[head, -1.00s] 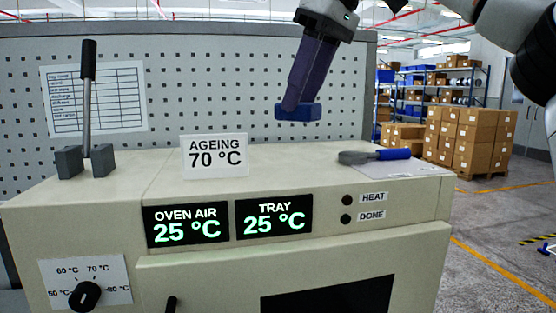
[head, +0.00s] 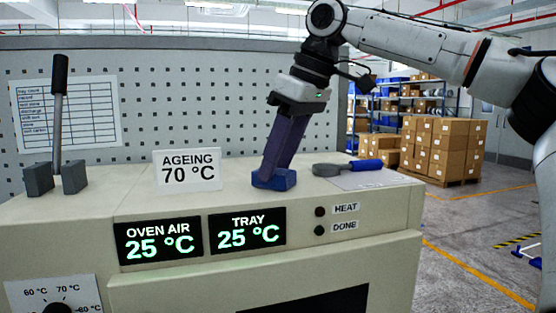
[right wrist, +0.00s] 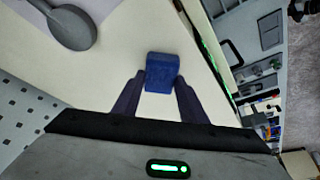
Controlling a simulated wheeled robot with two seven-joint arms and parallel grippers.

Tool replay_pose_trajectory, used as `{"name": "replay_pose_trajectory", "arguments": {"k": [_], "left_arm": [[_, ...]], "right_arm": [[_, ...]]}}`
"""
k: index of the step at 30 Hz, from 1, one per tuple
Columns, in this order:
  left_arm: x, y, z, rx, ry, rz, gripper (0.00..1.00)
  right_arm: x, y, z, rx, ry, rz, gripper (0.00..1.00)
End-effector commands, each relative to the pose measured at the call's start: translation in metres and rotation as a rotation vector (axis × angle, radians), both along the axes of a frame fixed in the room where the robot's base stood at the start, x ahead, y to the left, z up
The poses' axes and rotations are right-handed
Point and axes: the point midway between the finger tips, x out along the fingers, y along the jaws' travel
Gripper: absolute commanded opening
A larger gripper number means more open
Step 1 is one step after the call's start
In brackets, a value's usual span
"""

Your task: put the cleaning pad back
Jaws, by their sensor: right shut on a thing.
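The cleaning pad is a small blue block (head: 274,180), low over or on the oven's cream top (head: 130,205), between the AGEING card and the blue-handled tool. I cannot tell whether it touches the top. My right gripper (head: 273,172) reaches down from above and is shut on the pad. In the right wrist view the pad (right wrist: 161,73) sits between the two dark fingertips. My left gripper is not in view.
A grey disc-headed tool with a blue handle (head: 366,166) lies on a white sheet right of the pad. The AGEING 70 °C card (head: 187,170) stands to the left. A lever (head: 58,120) rises at the far left. A perforated panel (head: 220,110) stands behind.

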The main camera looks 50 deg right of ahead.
Motion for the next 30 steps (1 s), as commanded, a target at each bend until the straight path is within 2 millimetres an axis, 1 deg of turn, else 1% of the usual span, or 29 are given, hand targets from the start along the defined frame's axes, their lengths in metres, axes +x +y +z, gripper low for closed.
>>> {"name": "replay_pose_trajectory", "arguments": {"k": [2,3,5,6,14,17,20,30], "left_arm": [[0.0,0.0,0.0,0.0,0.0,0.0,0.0],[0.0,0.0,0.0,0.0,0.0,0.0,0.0],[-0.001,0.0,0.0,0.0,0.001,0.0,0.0],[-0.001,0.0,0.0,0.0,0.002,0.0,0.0],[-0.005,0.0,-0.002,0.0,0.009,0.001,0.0],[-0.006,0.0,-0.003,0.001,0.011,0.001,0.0],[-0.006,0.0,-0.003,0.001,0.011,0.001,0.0],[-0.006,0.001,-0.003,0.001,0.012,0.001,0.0]], "right_arm": [[0.0,0.0,-0.001,0.001,0.0,0.0,0.2],[0.0,0.0,-0.001,0.0,0.001,0.0,0.45],[0.0,0.0,-0.001,0.0,0.001,0.0,0.55],[0.0,0.0,-0.001,0.0,0.001,0.0,0.57],[0.0,0.0,0.0,0.0,0.0,0.0,0.57],[-0.001,-0.001,0.005,0.0,-0.002,-0.001,0.57],[-0.006,-0.002,0.018,0.0,-0.004,-0.003,0.57],[-0.032,-0.009,0.084,0.0,-0.003,-0.003,0.57]]}}
